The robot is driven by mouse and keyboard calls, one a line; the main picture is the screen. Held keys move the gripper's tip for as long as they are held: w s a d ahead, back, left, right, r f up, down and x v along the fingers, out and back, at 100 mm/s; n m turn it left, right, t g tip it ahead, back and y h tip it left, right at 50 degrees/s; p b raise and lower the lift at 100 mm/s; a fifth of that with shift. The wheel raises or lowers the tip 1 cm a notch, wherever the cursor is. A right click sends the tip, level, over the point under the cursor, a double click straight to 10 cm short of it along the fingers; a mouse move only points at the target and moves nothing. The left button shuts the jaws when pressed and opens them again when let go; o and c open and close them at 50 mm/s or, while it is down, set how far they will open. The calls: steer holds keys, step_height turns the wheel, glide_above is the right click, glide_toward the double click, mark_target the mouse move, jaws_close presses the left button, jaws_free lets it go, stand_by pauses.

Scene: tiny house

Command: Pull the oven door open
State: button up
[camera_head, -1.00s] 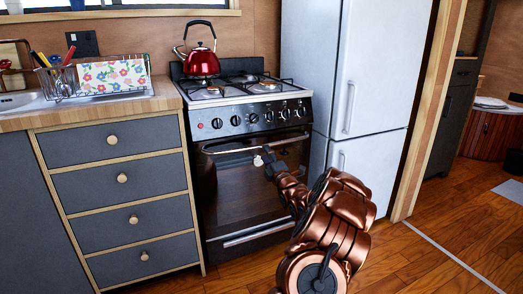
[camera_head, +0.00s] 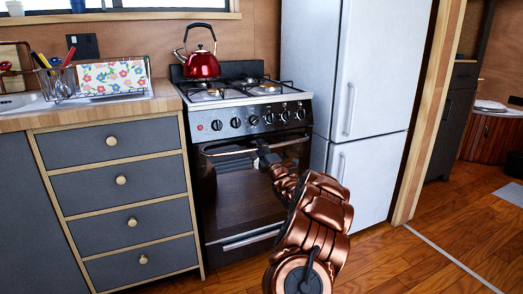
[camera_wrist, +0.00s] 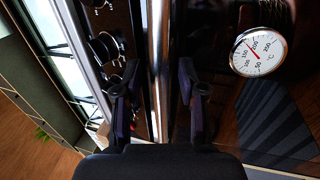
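The oven (camera_head: 243,190) has a dark glass door, which is shut, with a metal bar handle (camera_head: 228,151) across its top. The handle also shows in the wrist view (camera_wrist: 158,70), running from the top edge down between my fingers. My gripper (camera_head: 262,146) is at the handle, right of its middle. In the wrist view my gripper (camera_wrist: 160,108) is open, with one finger on each side of the bar and gaps showing between. A round white thermometer dial (camera_wrist: 258,52) is on the door glass, right of the fingers.
Knobs (camera_head: 254,118) line the panel above the handle. A red kettle (camera_head: 202,62) stands on the hob. Grey drawers (camera_head: 121,180) flank the oven on the left, a white fridge (camera_head: 370,160) on the right. Wooden floor (camera_head: 410,265) is clear at the lower right.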

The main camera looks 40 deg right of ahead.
jaws_close()
steer(key=shift+f, duration=0.1)
stand_by(0.4)
